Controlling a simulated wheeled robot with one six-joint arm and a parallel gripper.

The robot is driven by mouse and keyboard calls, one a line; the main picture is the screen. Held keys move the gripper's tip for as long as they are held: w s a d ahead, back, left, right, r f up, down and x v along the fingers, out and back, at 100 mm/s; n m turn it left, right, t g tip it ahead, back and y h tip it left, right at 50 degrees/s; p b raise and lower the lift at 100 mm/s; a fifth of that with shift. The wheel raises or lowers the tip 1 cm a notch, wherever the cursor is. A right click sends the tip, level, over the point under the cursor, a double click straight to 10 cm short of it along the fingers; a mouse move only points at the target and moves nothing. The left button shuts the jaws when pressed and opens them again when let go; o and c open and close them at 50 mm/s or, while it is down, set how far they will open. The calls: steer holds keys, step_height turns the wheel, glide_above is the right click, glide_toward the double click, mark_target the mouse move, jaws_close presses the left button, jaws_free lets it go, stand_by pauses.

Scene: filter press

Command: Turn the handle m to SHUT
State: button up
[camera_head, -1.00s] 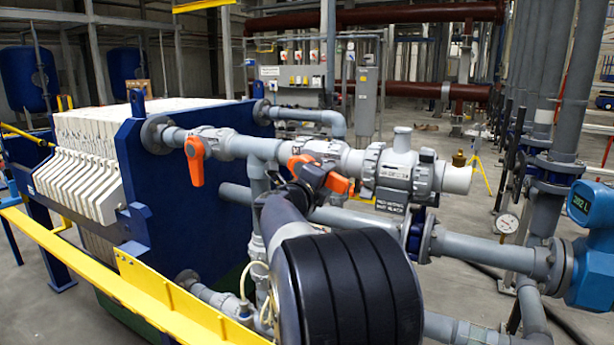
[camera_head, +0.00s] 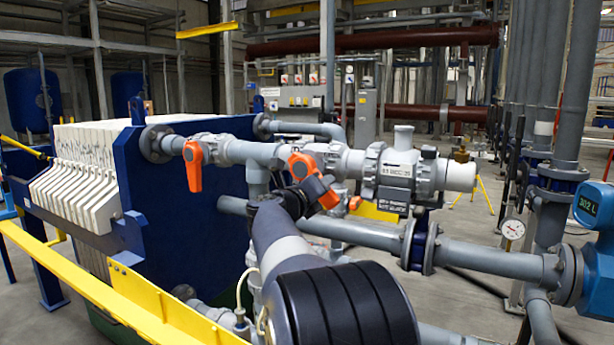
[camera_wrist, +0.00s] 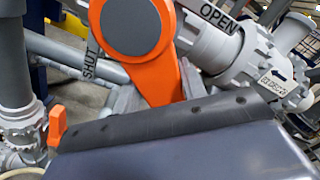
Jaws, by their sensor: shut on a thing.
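The orange handle m (camera_wrist: 160,68) has a grey round hub and fills the top middle of the wrist view. Its lever points down in that view, between the SHUT label (camera_wrist: 91,60) on the left and the OPEN label (camera_wrist: 217,16) on the right. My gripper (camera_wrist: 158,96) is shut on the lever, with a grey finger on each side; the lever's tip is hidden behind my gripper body. In the head view the handle (camera_head: 301,164) sits on the grey pipe, and my gripper (camera_head: 316,192) partly covers it.
A second orange handle (camera_head: 194,166) hangs down on the same pipe to the left. A grey valve body (camera_head: 400,176) is to the right. A lower grey pipe (camera_head: 360,236) runs below my gripper. The blue press plate (camera_head: 190,210) and yellow rail (camera_head: 110,285) are on the left.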

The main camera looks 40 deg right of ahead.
steer(key=shift+w+a+f+m+b, duration=0.25)
steer(key=shift+w+f+m+b, duration=0.3)
steer(key=shift+f+m+b, duration=0.35)
steer(key=shift+w+a+m+b, duration=0.1)
steer(key=shift+w+m+b, duration=0.15)
steer(key=shift+m+b, duration=0.4)
steer(key=w+m+b, duration=0.1)
steer(key=m, duration=0.1)
steer(key=w+a+m+b, duration=0.1)
steer(key=m+b, duration=0.1)
steer(key=w+m+b, duration=0.1)
steer(key=m, duration=0.1)
steer(key=shift+a+m, duration=0.15)
steer(key=shift+m, duration=0.1)
steer(key=o, duration=1.1)
steer(key=shift+o, duration=0.2)
steer(key=b+v, duration=0.2)
steer(key=v, duration=0.5)
